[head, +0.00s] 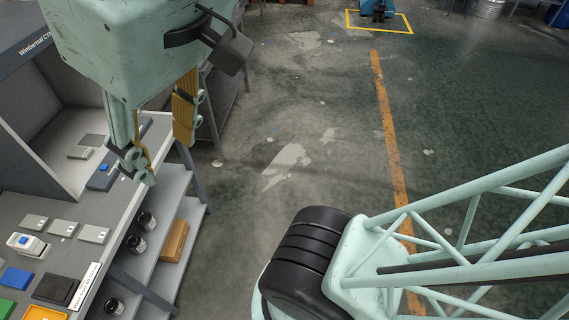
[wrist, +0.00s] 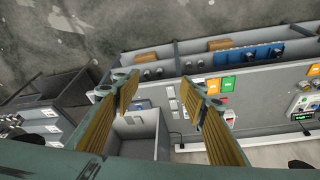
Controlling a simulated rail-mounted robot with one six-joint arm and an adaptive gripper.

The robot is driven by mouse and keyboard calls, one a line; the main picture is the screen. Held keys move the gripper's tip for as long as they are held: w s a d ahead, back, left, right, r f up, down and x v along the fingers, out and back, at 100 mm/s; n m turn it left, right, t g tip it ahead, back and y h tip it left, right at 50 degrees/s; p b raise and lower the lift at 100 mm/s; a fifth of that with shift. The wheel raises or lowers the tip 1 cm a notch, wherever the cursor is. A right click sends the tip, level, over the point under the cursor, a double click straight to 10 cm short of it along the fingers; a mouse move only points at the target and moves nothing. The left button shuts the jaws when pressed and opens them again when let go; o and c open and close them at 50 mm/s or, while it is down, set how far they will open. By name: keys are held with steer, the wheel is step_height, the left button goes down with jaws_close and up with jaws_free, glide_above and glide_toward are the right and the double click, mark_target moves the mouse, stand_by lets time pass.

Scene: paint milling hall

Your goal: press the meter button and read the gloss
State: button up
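My gripper (head: 160,150) hangs above the bench's far edge in the head view, with its two fingers apart and nothing between them. The fingers also show wide apart in the wrist view (wrist: 164,88). A small white device with a blue patch (head: 25,243) lies on the grey bench top (head: 20,208), left of and nearer than my gripper. It may be the meter; no reading on it is legible. In the wrist view, a device with coloured buttons (wrist: 300,103) stands at far right beside a small green-lit display (wrist: 304,117), too small to read.
Light grey panels (head: 63,227), a blue panel (head: 15,278) and a black panel (head: 55,288) lie on the bench. A grey booth (head: 40,115) stands at its back. Dark jars (head: 136,243) and a brown block (head: 174,241) sit on the shelf below.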

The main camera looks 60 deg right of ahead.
steer(key=shift+s+f, duration=0.1)
steer(key=shift+s, duration=0.05)
steer(key=shift+c, duration=0.4)
jaws_close()
stand_by(1.0)
